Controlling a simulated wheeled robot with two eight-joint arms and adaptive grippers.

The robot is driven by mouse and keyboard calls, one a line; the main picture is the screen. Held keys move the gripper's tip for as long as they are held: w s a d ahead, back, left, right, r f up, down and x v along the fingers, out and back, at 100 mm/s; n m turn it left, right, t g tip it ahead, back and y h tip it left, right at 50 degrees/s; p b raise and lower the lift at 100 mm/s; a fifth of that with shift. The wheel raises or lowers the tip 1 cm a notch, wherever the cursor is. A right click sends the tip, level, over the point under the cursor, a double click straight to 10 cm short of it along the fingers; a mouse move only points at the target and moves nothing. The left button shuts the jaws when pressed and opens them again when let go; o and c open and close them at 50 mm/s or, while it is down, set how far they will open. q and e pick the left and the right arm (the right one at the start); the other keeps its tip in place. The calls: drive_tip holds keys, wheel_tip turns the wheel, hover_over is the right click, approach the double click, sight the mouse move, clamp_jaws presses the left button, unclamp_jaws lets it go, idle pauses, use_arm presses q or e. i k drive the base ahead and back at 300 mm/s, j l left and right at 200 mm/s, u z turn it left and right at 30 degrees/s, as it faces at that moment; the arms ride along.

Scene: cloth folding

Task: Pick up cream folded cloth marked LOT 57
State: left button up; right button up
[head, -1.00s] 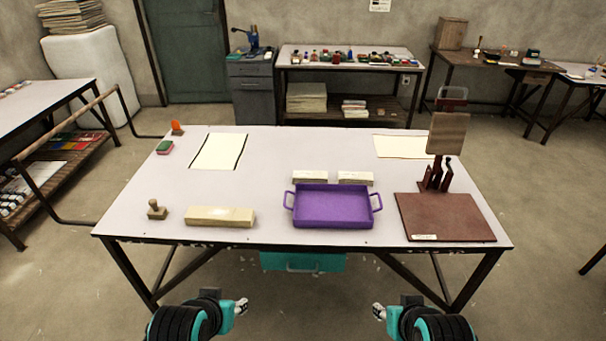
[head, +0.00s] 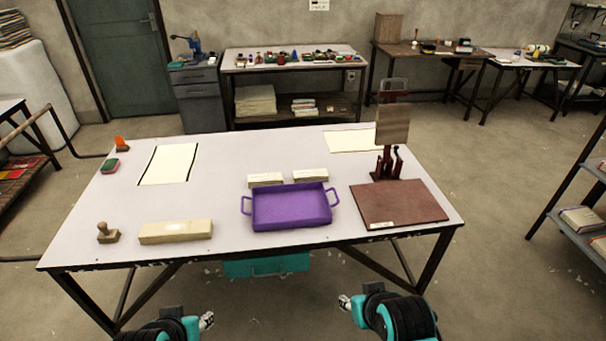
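Three cream folded cloths lie on the white table. A long one (head: 175,231) is at the front left, with a paler patch on top. Two smaller ones, a left one (head: 265,180) and a right one (head: 310,175), lie side by side just behind the purple tray. I cannot read any lot marking on them. My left gripper (head: 207,320) and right gripper (head: 344,302) are both in front of the table, below its front edge and apart from every cloth. Their fingers are too small to tell open from shut.
The empty purple tray (head: 291,208) stands at the table's front middle. A wooden stamp (head: 107,234) is at the front left. A brown board (head: 398,204) and a tool stand (head: 390,162) are on the right. The white table's (head: 222,165) middle left is clear.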

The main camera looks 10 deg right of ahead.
sight(266, 179)
drive_tip(key=i+l, duration=0.25)
drive_tip(key=i, duration=0.2)
drive_tip(key=i+l, duration=0.25)
drive_tip(key=i, duration=0.2)
drive_tip(key=i+l+z, duration=0.1)
drive_tip(key=i+l, duration=0.15)
drive_tip(key=i, duration=0.2)
drive_tip(key=i+l, duration=0.2)
drive_tip(key=i, duration=0.25)
